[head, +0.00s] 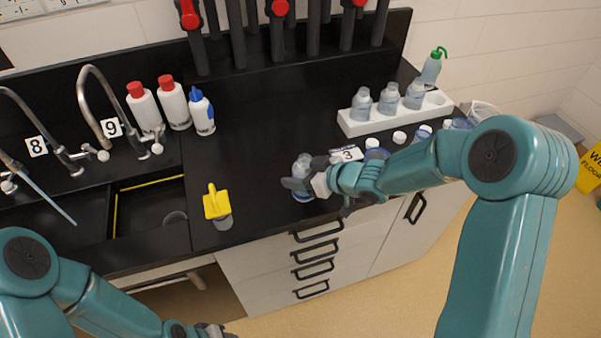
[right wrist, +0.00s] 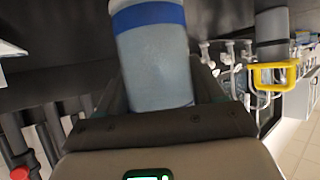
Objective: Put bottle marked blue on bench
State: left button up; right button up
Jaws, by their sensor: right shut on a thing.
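A clear bottle with a blue band (right wrist: 148,15) is between the fingers of my right gripper (right wrist: 155,110) in the right wrist view. In the head view the same bottle (head: 302,162) is roughly upright near the bench's front edge, partly hidden by my right gripper (head: 300,186), which is shut on it. I cannot tell whether its base touches the black bench (head: 255,130). My left gripper (head: 212,330) is at the bottom edge of the head view, mostly cut off, below the bench front.
A yellow-handled container (head: 217,205) stands left of the bottle. A sign marked 3 (head: 346,154) and several small bottles and caps lie to the right. A white rack (head: 357,126) holds clear bottles. The sink (head: 145,215) is at left. Middle bench is clear.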

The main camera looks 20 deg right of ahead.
jog(key=shift+f, duration=0.2)
jog(key=o, duration=1)
jog(key=shift+w+d+f, duration=0.1)
jog(key=shift+o, duration=0.2)
jog(key=shift+r, duration=0.5)
jog(key=p+v, duration=0.1)
jog(key=v, duration=1.1)
jog(key=shift+f, duration=0.25)
